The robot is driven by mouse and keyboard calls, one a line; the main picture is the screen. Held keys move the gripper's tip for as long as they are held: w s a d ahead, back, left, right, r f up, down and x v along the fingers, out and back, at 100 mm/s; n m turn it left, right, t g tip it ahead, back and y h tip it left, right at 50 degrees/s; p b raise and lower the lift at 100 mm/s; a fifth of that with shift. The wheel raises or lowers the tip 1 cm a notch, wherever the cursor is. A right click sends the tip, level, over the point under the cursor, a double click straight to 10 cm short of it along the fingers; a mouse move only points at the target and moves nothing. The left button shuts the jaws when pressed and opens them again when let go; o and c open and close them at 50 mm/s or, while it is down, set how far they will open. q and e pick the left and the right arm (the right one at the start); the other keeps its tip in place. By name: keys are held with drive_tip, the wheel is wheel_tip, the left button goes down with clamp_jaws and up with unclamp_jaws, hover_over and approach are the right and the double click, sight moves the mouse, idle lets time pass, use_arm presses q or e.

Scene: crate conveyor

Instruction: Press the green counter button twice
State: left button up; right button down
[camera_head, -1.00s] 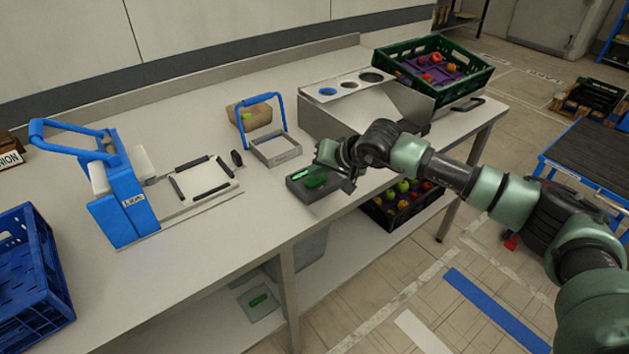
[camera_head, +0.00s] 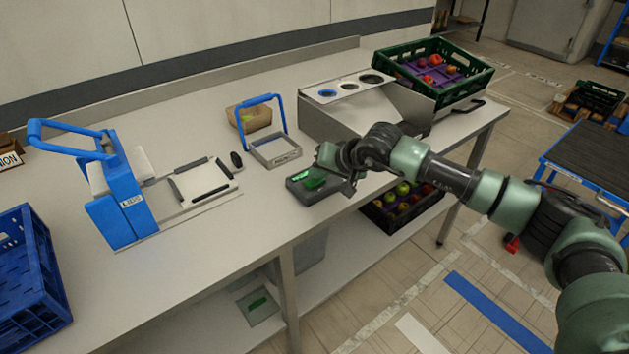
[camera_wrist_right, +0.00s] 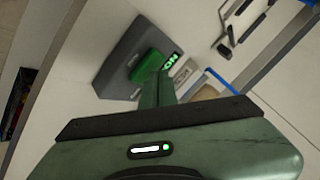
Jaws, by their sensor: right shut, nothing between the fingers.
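The counter is a dark grey box (camera_head: 322,193) on the table's front edge, with a large green button (camera_head: 314,179) on top. In the right wrist view the box (camera_wrist_right: 112,68), the button (camera_wrist_right: 147,66) and a lit green display (camera_wrist_right: 172,62) show. My right gripper (camera_head: 325,160) is shut and empty, just above and behind the button. In the wrist view its fingertips (camera_wrist_right: 158,84) overlap the button's edge and part of the display. I cannot tell whether they touch the button. My left gripper is not in view.
A metal frame with a blue handle (camera_head: 277,152) stands behind the counter. A blue press (camera_head: 124,205) and blue crate (camera_head: 28,292) are at left. A steel stand (camera_head: 330,118) and green crate (camera_head: 478,82) are at back right. Bare table lies left of the counter.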

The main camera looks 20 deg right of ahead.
sight(317, 182)
drive_tip(key=shift+f+b, duration=0.35)
drive_tip(key=shift+r, duration=0.1)
idle(0.5)
drive_tip(key=shift+r+p, duration=0.3)
drive_tip(key=shift+r, duration=0.6)
drive_tip(key=shift+r, duration=0.1)
drive_tip(key=shift+r+p, duration=1)
drive_tip(key=shift+r, duration=1.4)
idle(0.4)
